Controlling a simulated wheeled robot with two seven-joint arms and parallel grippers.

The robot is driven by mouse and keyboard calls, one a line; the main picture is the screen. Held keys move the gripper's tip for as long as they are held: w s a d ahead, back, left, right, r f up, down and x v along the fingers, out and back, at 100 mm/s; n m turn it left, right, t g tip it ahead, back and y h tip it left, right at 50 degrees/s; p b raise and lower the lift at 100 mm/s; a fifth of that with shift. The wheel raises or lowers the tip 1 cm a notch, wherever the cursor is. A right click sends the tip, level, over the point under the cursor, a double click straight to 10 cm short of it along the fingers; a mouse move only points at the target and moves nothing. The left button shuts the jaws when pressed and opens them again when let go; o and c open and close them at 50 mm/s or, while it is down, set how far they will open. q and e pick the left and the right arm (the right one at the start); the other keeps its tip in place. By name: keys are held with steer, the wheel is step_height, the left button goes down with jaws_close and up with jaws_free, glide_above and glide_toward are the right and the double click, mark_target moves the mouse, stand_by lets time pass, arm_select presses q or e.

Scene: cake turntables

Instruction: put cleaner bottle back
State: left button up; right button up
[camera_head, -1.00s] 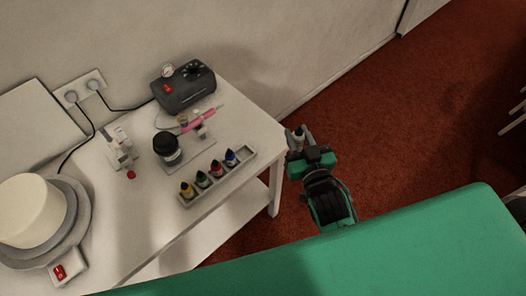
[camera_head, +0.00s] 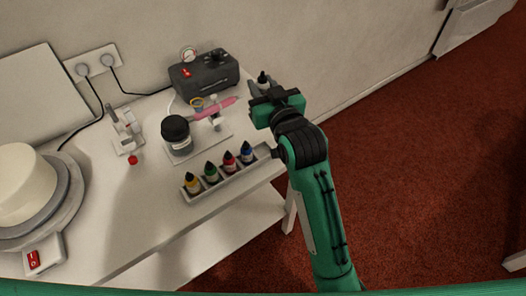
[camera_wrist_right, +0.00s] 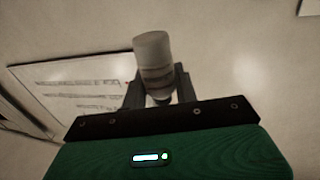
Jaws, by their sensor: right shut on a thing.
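A small pale bottle with a dark tip (camera_head: 263,78) is held upright in my right gripper (camera_head: 262,88), at the back right corner of the white table. In the right wrist view the bottle (camera_wrist_right: 153,55) shows as a grey-white cylinder between the two dark fingers (camera_wrist_right: 160,92), which are shut on it. I take it as the cleaner bottle; no label is readable. My left gripper is out of view.
A dark compressor (camera_head: 204,80), a pink airbrush (camera_head: 216,109) and a black-lidded jar (camera_head: 177,133) stand left of my gripper. A cake on a turntable (camera_head: 50,215) is at the far left. The wall (camera_head: 330,50) is close behind.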

step_height(320, 180, down, 18)
steer(key=shift+f+b, duration=0.15)
steer(key=shift+b, duration=0.15)
steer(key=shift+f, duration=0.3)
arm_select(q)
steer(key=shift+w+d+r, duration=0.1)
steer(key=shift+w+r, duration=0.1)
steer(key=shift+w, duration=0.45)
arm_select(e)
steer(key=shift+f, duration=0.15)
steer(key=o, duration=0.4)
